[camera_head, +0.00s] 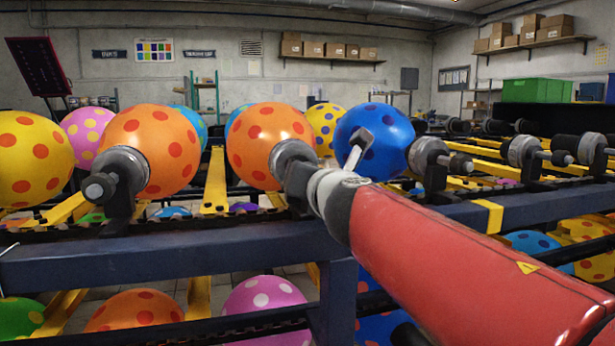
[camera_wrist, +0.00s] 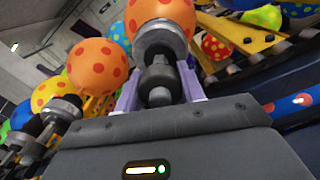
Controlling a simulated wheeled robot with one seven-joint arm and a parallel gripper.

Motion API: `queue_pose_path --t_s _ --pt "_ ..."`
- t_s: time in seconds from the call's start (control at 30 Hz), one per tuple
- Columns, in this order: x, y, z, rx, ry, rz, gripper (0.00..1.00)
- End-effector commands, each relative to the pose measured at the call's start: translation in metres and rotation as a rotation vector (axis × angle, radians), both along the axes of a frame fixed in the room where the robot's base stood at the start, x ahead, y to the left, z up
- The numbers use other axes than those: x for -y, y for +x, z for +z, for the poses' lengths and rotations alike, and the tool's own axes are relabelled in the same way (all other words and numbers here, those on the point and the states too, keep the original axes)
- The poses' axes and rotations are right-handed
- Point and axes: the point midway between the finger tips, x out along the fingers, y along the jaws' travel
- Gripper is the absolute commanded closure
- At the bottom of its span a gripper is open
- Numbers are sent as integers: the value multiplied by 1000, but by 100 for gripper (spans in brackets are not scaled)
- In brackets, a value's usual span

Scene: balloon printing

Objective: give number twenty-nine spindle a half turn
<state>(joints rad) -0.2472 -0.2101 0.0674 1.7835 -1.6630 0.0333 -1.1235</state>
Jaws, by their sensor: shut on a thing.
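My gripper (camera_wrist: 160,88) is shut on the dark end knob (camera_wrist: 160,76) of a spindle, with one pale purple finger on each side of it. The spindle's metal collar (camera_wrist: 158,40) is just beyond, against an orange balloon (camera_wrist: 162,12) with red dots. In the head view my red arm reaches in from the lower right to the spindle (camera_head: 291,155) of the middle orange balloon (camera_head: 258,140). My wrist hides most of the knob and fingers there. No spindle number is legible, so I cannot tell whether this is number twenty-nine.
A blue balloon (camera_head: 378,138) and its spindle (camera_head: 428,153) stand to the right. Another orange balloon (camera_head: 150,145) with its spindle (camera_head: 118,175) stands to the left. A dark blue rail (camera_head: 150,262) runs along the front, with more balloons below. Green bins (camera_head: 537,90) are at the back right.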

Motion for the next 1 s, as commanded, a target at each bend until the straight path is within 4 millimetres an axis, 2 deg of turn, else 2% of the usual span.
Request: queue_pose_path --t_s 0.5,1.0 --pt "0 0 -1 -112 382 1 84" --pt "0 0 -2 -143 491 1 84"
